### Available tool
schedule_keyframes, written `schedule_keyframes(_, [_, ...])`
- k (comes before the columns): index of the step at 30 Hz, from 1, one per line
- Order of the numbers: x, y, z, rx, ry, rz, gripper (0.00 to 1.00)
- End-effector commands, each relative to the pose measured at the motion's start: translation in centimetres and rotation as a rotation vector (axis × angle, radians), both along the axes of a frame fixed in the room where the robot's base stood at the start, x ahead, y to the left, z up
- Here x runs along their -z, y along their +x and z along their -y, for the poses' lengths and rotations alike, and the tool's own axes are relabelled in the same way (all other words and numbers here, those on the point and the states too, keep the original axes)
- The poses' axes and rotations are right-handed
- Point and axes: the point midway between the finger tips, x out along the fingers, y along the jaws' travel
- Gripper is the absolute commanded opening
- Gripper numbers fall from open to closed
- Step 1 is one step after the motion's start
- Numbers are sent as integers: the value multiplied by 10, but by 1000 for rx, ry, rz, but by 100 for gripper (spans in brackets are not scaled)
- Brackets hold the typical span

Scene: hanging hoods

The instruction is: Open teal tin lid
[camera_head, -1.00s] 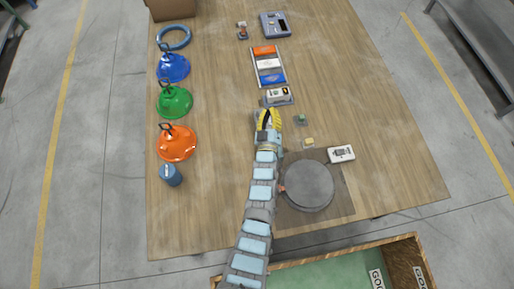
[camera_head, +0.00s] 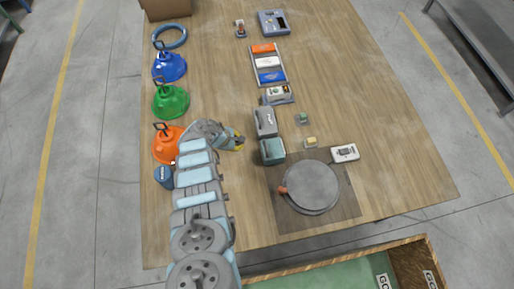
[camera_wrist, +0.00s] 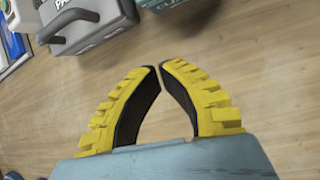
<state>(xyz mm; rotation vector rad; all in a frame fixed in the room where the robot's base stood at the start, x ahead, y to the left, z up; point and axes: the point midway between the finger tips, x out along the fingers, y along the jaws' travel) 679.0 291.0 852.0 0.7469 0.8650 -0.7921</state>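The teal tin (camera_head: 272,151) stands on the wooden table, just above the dark mat in the head view. Its lid appears to be down, but the detail is too small to be sure. In the wrist view only a sliver of the teal tin (camera_wrist: 162,3) shows at the top edge. My gripper (camera_head: 241,141) is to the left of the tin, apart from it. In the wrist view my gripper's yellow fingers (camera_wrist: 160,67) nearly meet at the tips, with nothing between them.
A grey handled box (camera_head: 265,122) stands directly behind the tin. A round grey plate (camera_head: 312,186) lies on the mat in front. Orange (camera_head: 167,145), green (camera_head: 171,102) and blue (camera_head: 169,67) hoods line the left side. The table's right side is clear.

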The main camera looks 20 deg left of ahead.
Motion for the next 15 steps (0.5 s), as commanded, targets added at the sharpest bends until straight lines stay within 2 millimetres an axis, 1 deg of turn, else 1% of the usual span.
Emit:
schedule_keyframes(3, [-15, -11, 7, -32, -143, -51, 0])
schedule_keyframes(8, [-27, -20, 17, -50, -247, -92, 0])
schedule_keyframes(11, [-27, -21, 20, -51, -266, -99, 0])
schedule_keyframes(15, [-16, -17, 25, -50, -264, -98, 0])
